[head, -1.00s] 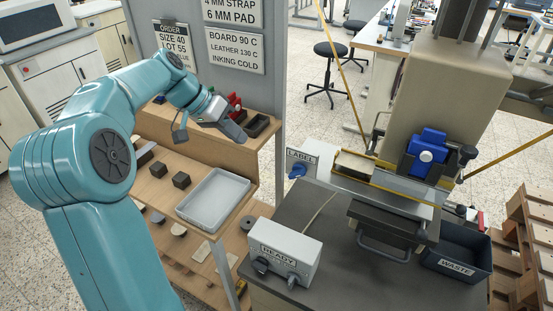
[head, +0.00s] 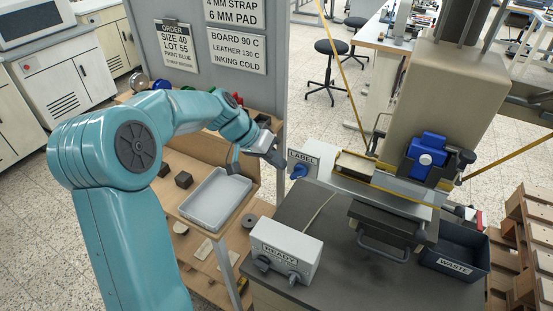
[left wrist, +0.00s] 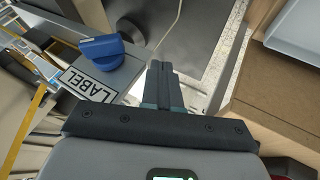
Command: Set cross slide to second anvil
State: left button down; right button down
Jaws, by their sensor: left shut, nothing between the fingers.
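My left gripper (head: 278,160) is shut and empty, just left of a blue knob (head: 298,171) on a plate marked LABEL (head: 302,157). In the left wrist view the shut fingers (left wrist: 161,68) point to the right of the blue knob (left wrist: 101,47), apart from it. The knob stands on the LABEL plate (left wrist: 88,84). The press has a pale slide plate (head: 398,203) with a yellow-edged bed (head: 356,165) at its left and a blue-fronted unit (head: 427,150) above. I cannot tell which anvil is in place. My right gripper is out of view.
A white READY box (head: 286,250) with knobs stands on the dark bench (head: 345,275). A grey tray (head: 216,200) sits on the wooden shelf to the left. A dark WASTE bin (head: 456,253) stands at the right. A cable runs over the bench behind the READY box.

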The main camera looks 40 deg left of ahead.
aim_at(328, 182)
pick_arm(q)
jog(key=shift+d+r, duration=0.1)
jog(key=shift+d, duration=0.05)
jog(key=w+d, duration=0.1)
jog(key=d, duration=0.3)
jog(key=w+d+b, duration=0.1)
jog(key=d, duration=0.3)
jog(key=w+d, duration=0.1)
jog(key=d, duration=0.2)
jog(key=shift+w+d+b, duration=0.3)
jog(key=shift+d+b, duration=0.1)
jog(key=shift+a, duration=0.1)
